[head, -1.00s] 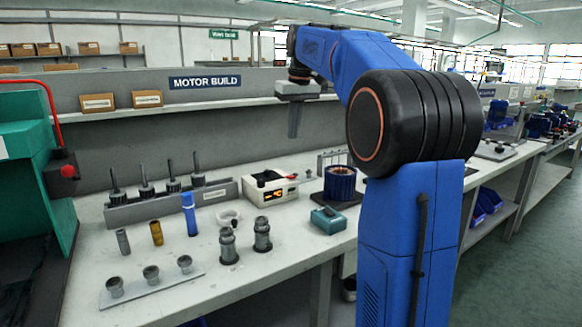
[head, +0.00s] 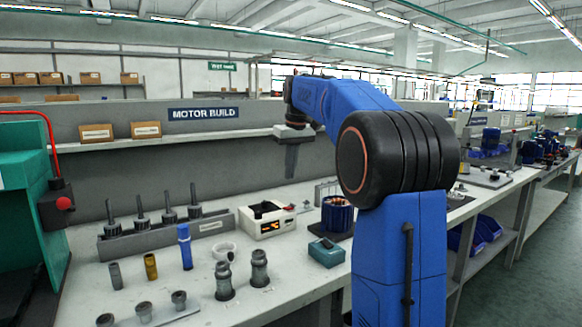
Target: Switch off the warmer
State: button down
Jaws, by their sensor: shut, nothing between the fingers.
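The warmer (head: 267,225) looks to be the white box on the bench, with a dark round part on top and a small orange-lit display on its front. A small red detail shows near its right top edge; I cannot tell its switch position. My gripper (head: 291,174) points down above and slightly right of the warmer in the picture, apart from it. Its fingers are together and hold nothing.
A rack of dark shafts (head: 160,236) stands left of the warmer. A blue cylinder (head: 185,246), a white ring (head: 223,251) and grey fittings (head: 259,268) stand in front. A blue motor housing (head: 337,214) and a teal box (head: 326,251) are to the right.

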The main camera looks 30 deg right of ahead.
send_over(288, 208)
jog(key=f, duration=0.8)
jog(key=shift+s+d+f, duration=0.1)
jog(key=shift+s, duration=0.1)
jog(key=shift+s+f, duration=0.1)
jog(key=shift+f, duration=0.65)
jog(key=shift+s+f+t, duration=0.35)
jog(key=shift+t, duration=0.25)
jog(key=shift+w, duration=0.25)
jog(key=shift+w+r, duration=0.15)
jog(key=shift+w, duration=0.45)
